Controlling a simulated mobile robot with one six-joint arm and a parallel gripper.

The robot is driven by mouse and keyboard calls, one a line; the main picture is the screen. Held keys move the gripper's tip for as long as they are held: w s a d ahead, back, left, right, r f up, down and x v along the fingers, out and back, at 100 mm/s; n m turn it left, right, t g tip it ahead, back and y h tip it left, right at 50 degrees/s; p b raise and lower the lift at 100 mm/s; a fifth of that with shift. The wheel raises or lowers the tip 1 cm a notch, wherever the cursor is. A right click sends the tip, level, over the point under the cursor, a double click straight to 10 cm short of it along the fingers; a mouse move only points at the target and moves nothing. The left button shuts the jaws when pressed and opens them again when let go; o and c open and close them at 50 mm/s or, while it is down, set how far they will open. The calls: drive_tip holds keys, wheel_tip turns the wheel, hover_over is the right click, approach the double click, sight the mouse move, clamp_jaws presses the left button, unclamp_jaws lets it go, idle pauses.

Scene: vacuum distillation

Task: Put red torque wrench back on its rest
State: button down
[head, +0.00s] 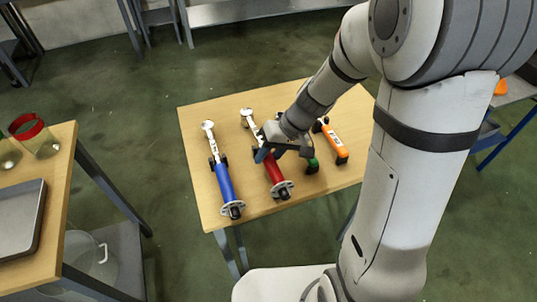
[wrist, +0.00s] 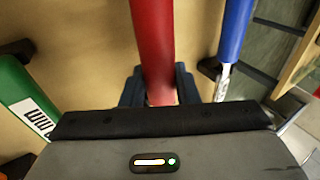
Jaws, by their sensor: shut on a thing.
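The red torque wrench (head: 274,172) is over the wooden table, between the blue wrench (head: 224,182) and the green wrench (head: 312,163), roughly in line with them. My gripper (head: 280,153) is shut on its red handle. In the wrist view the red handle (wrist: 152,40) runs between the dark blue fingers of my gripper (wrist: 158,90). Its silver head (head: 247,115) points to the far side. My gripper and arm hide its middle and any rest beneath it. I cannot tell whether it touches its rest or hangs just above.
An orange wrench (head: 334,141) lies to the right on the wooden table (head: 202,108). Black supports (wrist: 18,50) stand close by in the wrist view. Another table (head: 62,150) at left carries a grey tray (head: 20,215) and red-rimmed glassware (head: 38,140).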

drive_tip(key=shift+f+b, duration=0.8)
drive_tip(key=shift+b, duration=0.1)
drive_tip(key=c, duration=1)
unclamp_jaws()
drive_tip(key=shift+c, duration=0.2)
drive_tip(key=shift+s+f, duration=0.1)
drive_tip(key=s+d+r+m+t+h+p, duration=0.1)
drive_tip(key=s+d+r+h+p, duration=0.1)
drive_tip(key=r, duration=0.5)
drive_tip(key=s+d+r+m+t+h+p, duration=0.1)
drive_tip(key=s+d+r+h+p, duration=0.1)
drive_tip(key=s+d+r+p, duration=0.3)
drive_tip(key=s+d+r+m+t+h+p, duration=0.1)
drive_tip(key=s+d+r+p, duration=0.3)
drive_tip(key=r, duration=0.6)
drive_tip(key=shift+s+d+r+h, duration=0.25)
drive_tip(key=shift+d+h, duration=0.25)
drive_tip(key=shift+d, duration=0.25)
